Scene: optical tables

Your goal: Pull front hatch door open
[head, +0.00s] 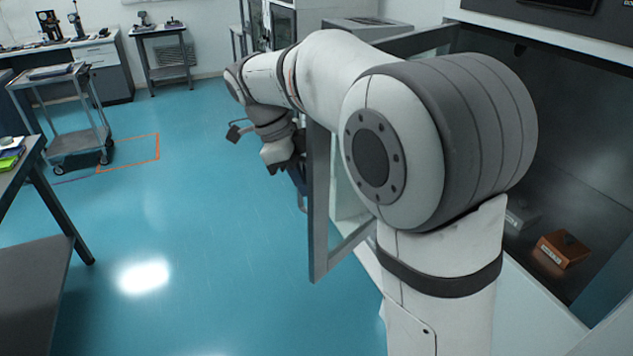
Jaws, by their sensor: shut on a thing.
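The front hatch door (318,215) is a grey-framed panel. It stands swung out from the enclosure on the right, at an angle over the floor. My arm crosses in front of it and hides much of its middle and top. My gripper (297,170) is at the door's outer edge, shut on the door handle (302,200), a slim dark bar. The fingertips are small and partly hidden, so the exact grip is hard to see.
Inside the open enclosure (590,150) an orange-brown block (563,249) sits on the dark floor. Blue floor (200,240) is clear left of the door. A wheeled cart (75,125) and a dark table (30,280) stand at the left. Benches line the back.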

